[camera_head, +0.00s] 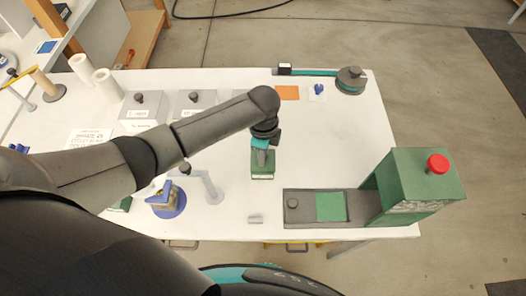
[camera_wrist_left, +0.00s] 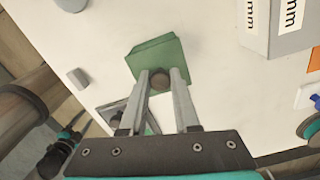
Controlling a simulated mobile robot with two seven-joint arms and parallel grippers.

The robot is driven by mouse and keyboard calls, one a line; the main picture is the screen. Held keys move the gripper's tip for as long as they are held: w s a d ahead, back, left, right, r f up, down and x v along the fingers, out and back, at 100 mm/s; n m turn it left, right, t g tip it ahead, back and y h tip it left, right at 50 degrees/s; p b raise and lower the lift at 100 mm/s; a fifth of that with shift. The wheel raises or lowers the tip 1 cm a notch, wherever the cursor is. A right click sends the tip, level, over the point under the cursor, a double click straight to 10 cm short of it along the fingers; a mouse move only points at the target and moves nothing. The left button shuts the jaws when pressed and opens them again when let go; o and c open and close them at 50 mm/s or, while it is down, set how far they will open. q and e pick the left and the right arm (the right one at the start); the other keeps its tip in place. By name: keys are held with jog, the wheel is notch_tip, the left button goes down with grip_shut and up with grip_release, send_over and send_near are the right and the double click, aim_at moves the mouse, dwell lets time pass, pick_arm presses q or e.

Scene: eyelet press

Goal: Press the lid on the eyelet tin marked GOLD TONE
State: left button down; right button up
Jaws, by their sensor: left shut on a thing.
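My left gripper (camera_head: 264,152) is shut on a dark round knob (camera_wrist_left: 160,80) on top of a green block-like piece (camera_wrist_left: 160,53). In the head view this green piece (camera_head: 262,168) is below the fingers and shows a pale label strip, too small to read. I cannot tell whether it rests on the table or hangs just above it. The green press (camera_head: 418,185) with a red button (camera_head: 438,163) stands at the right; its dark base plate (camera_head: 368,203) has a green pad (camera_head: 331,207) and a knob. No GOLD TONE marking is readable. My right gripper is not visible.
Several grey boxes with knobs, one of them here (camera_head: 140,108), stand at the back left. An orange square (camera_head: 287,93) and a round dark device (camera_head: 351,80) are at the back right. A blue-based stand (camera_head: 166,200) and a small grey block (camera_head: 255,219) are near the front.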

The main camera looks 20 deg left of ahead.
pick_arm(q)
jog(key=shift+p, duration=0.5)
dwell(1.0)
jog(key=shift+f, duration=0.15)
dwell(0.9)
jog(key=shift+p, duration=0.35)
dwell(0.6)
jog(key=shift+c, duration=0.4)
grip_release()
